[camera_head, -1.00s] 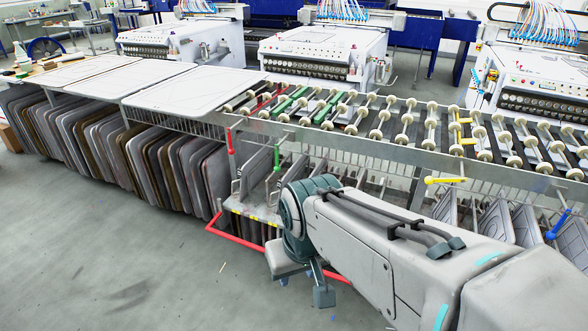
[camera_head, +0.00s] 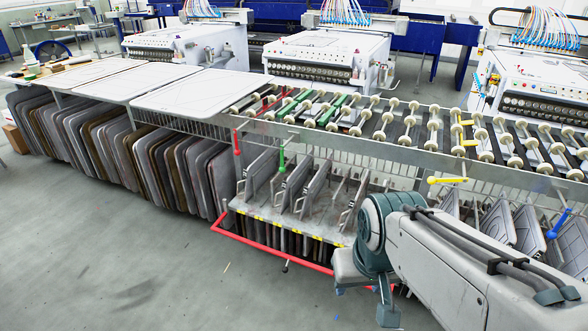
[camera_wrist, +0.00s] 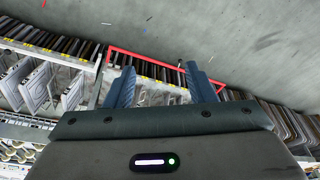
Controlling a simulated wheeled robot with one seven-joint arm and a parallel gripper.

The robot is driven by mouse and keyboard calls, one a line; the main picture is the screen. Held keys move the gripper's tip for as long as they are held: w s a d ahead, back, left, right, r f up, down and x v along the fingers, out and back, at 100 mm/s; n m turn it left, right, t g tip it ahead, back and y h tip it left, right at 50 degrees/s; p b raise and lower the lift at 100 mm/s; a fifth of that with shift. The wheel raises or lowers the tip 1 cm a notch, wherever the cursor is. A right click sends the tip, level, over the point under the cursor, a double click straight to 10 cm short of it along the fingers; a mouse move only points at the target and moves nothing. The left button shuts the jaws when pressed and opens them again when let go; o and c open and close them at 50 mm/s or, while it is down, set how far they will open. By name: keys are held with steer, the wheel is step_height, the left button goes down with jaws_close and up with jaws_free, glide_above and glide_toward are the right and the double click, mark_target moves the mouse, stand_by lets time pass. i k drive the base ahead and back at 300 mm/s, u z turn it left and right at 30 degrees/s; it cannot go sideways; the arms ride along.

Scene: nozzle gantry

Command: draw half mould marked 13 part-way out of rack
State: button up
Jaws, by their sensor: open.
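The rack (camera_head: 290,224) stands at mid-picture in the head view, with yellow tags along its front edge. Several grey half moulds with handles stand upright in it, such as one at the left (camera_head: 262,172) and one further right (camera_head: 314,184). Their numbers are too small to read, so I cannot tell which is 13. My gripper (camera_wrist: 160,80) shows two blue fingers spread apart with nothing between them in the wrist view. In the head view it hangs in front of the rack's right end, its fingers partly in view. The rack's tagged edge (camera_wrist: 150,77) lies beyond the fingers.
A red rail (camera_head: 270,254) runs low along the rack's front. Green (camera_head: 282,154) and yellow (camera_head: 447,180) handles stick out. A roller table (camera_head: 400,125) lies above. Darker panels (camera_head: 130,150) stand at left. The floor (camera_head: 120,260) at front left is clear.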

mark_target(285, 185)
steer(key=u, duration=0.5)
steer(key=i, duration=1.2)
steer(key=u, duration=0.35)
steer(key=i, duration=1.1)
steer(key=z, duration=0.2)
